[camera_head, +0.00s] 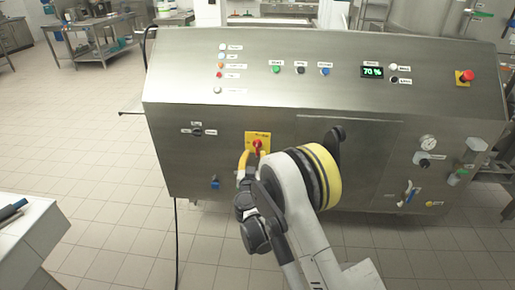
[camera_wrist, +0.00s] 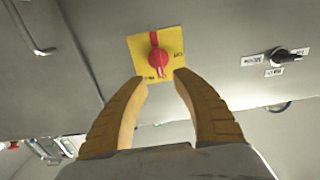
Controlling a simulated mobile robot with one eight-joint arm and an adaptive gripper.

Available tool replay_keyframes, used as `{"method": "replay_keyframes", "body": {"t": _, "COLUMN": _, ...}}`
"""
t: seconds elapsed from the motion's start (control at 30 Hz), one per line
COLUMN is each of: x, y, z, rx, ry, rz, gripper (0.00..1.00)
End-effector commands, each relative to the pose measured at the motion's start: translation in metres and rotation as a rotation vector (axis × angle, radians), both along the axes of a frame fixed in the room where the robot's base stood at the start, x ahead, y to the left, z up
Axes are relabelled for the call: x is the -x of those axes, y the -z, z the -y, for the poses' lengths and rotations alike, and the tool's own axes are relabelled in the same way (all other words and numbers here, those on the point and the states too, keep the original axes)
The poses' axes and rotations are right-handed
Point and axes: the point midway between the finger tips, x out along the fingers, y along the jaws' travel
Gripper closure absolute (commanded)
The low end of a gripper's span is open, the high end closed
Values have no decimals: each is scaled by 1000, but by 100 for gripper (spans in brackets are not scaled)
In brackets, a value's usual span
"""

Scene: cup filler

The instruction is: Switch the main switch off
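The main switch is a red rotary knob (camera_wrist: 158,61) on a yellow square plate (camera_wrist: 140,50) on the steel cabinet front. In the head view the yellow plate (camera_head: 263,135) sits left of centre, with the red knob (camera_head: 257,144) partly behind my gripper. My gripper (camera_wrist: 160,82) has two yellow-tan fingers, spread apart with nothing between them. Their tips reach the lower edge of the plate in the wrist view, just short of the knob. Whether they touch the plate cannot be told. The small lettering on the plate is unreadable.
A black rotary selector (camera_head: 197,132) is left of the main switch. A red emergency button (camera_head: 466,76) sits at the panel's right end. The tiled floor (camera_head: 110,170) left of the cabinet is clear.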

Motion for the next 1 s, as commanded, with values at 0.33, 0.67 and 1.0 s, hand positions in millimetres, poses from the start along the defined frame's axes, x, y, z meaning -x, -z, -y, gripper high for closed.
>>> {"method": "replay_keyframes", "body": {"t": 0.33, "x": -63, "y": 3, "z": 3, "rx": 0, "ry": 1, "rz": -1, "gripper": 67}}
{"method": "replay_keyframes", "body": {"t": 0.67, "x": -77, "y": 0, "z": 3, "rx": 0, "ry": 1, "rz": -1, "gripper": 67}}
{"method": "replay_keyframes", "body": {"t": 1.0, "x": -76, "y": 0, "z": 3, "rx": 0, "ry": 1, "rz": -1, "gripper": 100}}
